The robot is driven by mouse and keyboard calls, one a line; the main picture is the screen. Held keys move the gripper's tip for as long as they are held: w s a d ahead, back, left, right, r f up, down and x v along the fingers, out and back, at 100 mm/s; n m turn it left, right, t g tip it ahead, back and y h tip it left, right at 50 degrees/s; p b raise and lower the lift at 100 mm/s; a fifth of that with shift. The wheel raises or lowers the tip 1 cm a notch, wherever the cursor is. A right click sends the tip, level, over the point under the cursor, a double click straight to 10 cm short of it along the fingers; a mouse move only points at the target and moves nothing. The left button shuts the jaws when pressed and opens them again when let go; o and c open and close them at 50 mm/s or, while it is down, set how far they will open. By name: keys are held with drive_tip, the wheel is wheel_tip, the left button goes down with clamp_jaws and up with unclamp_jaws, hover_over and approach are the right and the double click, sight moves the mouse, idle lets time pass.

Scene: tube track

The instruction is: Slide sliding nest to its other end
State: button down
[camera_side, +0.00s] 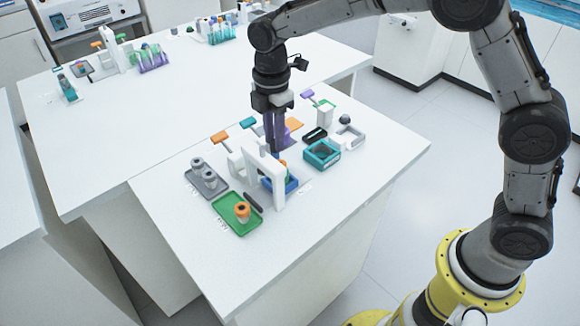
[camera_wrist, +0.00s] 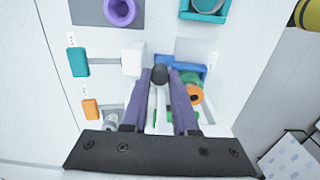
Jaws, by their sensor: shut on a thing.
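The sliding nest looks to be the blue tray (camera_side: 291,186), low beside the white arch (camera_side: 277,190) in the side view. Its blue edge (camera_wrist: 163,60) also shows in the wrist view. An orange-topped tube (camera_wrist: 194,94) stands at it, right of my fingers. My gripper (camera_side: 276,148) points straight down behind the arch, its tips partly hidden by it. In the wrist view, my gripper (camera_wrist: 161,76) has its purple fingers close on both sides of a dark round knob (camera_wrist: 159,74). I cannot tell how the knob joins the nest.
A teal frame (camera_side: 335,155) stands to the right. The table's front right is clear.

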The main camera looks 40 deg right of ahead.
drive_tip(key=shift+a, duration=1.85)
drive_tip(key=c, duration=0.9)
unclamp_jaws()
drive_tip(key=shift+a, duration=0.1)
drive_tip(key=shift+c, duration=0.2)
drive_tip(key=shift+r, duration=0.15)
drive_tip(key=shift+r, duration=2.4)
